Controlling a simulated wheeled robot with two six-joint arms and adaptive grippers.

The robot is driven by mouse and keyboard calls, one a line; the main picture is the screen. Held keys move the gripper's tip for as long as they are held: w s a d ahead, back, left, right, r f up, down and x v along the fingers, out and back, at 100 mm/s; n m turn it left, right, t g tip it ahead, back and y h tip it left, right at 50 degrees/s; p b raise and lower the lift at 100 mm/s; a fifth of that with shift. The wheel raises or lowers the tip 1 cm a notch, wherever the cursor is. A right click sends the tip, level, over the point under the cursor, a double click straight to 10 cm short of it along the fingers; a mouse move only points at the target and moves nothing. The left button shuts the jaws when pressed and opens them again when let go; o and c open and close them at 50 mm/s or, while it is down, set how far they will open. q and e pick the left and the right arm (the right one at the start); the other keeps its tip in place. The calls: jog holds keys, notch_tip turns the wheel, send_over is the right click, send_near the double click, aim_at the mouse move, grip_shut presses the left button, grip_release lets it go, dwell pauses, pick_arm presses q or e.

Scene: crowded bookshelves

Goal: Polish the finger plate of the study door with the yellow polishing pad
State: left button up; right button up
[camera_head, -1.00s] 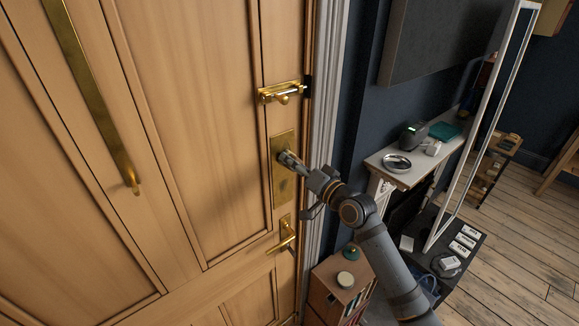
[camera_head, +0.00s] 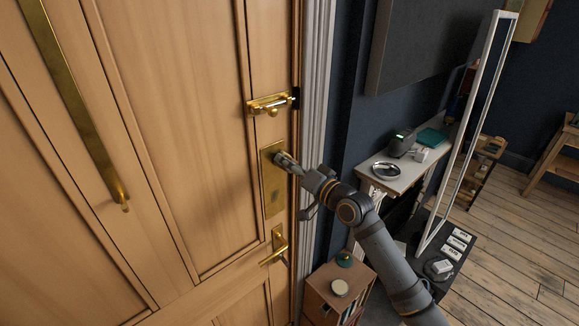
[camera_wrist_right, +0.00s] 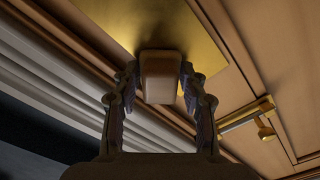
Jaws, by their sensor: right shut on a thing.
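The finger plate (camera_head: 272,190) is a tall brass rectangle on the wooden door, between a bolt and a lever handle. In the wrist view the plate (camera_wrist_right: 150,20) fills the top middle. My right gripper (camera_head: 284,160) is at the plate's upper part. In the wrist view my right gripper (camera_wrist_right: 162,90) is shut on a small block, the polishing pad (camera_wrist_right: 160,75); it looks dull brownish yellow in shadow. The pad's far end appears to meet the plate, with a dark shadow there. In the head view the pad is hidden by the fingers. My left gripper is not in view.
The brass bolt (camera_head: 270,104) sits above the plate and the lever handle (camera_head: 278,247) below it. A long pull handle (camera_head: 75,100) is further left. Right of the white door frame (camera_head: 318,80) are a low cabinet (camera_head: 325,295) and a white shelf (camera_head: 400,178).

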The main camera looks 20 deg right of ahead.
jog(key=shift+s+a+f, duration=0.1)
jog(key=shift+s+a, duration=0.1)
jog(key=shift+a, duration=0.3)
jog(key=shift+s+a+f, duration=0.1)
jog(key=shift+s+a, duration=0.05)
jog(key=shift+a, duration=0.3)
jog(key=shift+s+a, duration=0.2)
jog(key=shift+a, duration=0.35)
jog(key=shift+s+a, duration=0.3)
jog(key=shift+a, duration=0.65)
jog(key=shift+s+a, duration=0.2)
jog(key=shift+a, duration=0.35)
jog(key=shift+d, duration=0.1)
jog(key=shift+s+d+f, duration=0.15)
jog(key=shift+s+d, duration=0.1)
jog(key=shift+s, duration=0.3)
send_near(263, 168)
jog(key=shift+w, duration=0.25)
